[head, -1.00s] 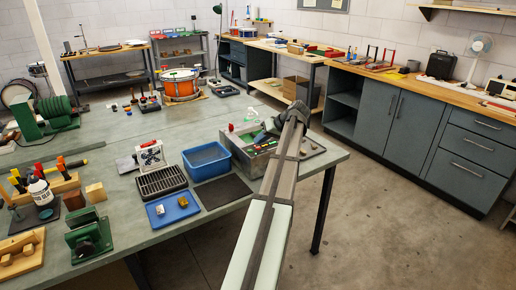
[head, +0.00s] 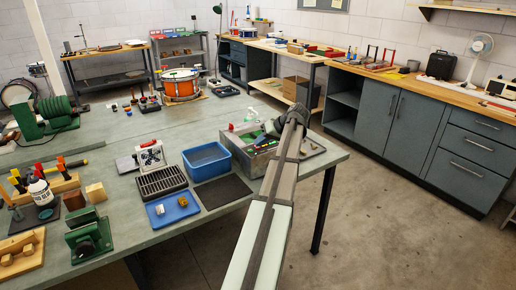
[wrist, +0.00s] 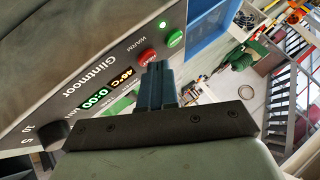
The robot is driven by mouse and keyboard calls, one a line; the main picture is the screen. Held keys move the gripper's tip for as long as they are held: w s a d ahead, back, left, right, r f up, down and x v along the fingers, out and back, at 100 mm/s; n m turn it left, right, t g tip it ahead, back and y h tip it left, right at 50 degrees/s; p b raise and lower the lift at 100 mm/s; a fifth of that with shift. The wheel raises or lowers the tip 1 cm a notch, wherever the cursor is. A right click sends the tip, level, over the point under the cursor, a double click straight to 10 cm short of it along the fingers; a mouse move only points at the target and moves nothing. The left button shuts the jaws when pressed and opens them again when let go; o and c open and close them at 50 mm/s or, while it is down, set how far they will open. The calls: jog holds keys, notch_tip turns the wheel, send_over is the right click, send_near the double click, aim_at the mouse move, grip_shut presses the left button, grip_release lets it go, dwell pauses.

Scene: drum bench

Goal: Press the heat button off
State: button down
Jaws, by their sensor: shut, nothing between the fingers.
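The grey heating unit (head: 238,149) stands at the right end of the bench. In the wrist view its front panel (wrist: 108,70) reads "Glintmoor" and its displays show 49°C and 0:00. A round red button (wrist: 147,56) sits beside the temperature display. Beyond it, a small green lamp (wrist: 175,39) is lit near the word WARM. My gripper (wrist: 158,67) has its blue fingers together and empty, with the tips right beside the red button. I cannot tell whether they touch it. In the head view my arm hides the fingertips.
A black knob (wrist: 54,135) sits at the panel's lower left. A blue bin (head: 207,161) stands close left of the unit, with a dark mat (head: 223,190) in front. A blue tray (head: 172,209) and a black rack (head: 161,182) lie further left.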

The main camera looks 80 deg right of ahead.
aim_at(260, 148)
jog(key=shift+f, duration=0.15)
dwell(0.5)
jog(key=shift+r, duration=0.6)
notch_tip(260, 148, up, 6)
dwell(1.0)
jog(key=c, duration=1.8)
grip_release()
jog(key=shift+c, duration=0.2)
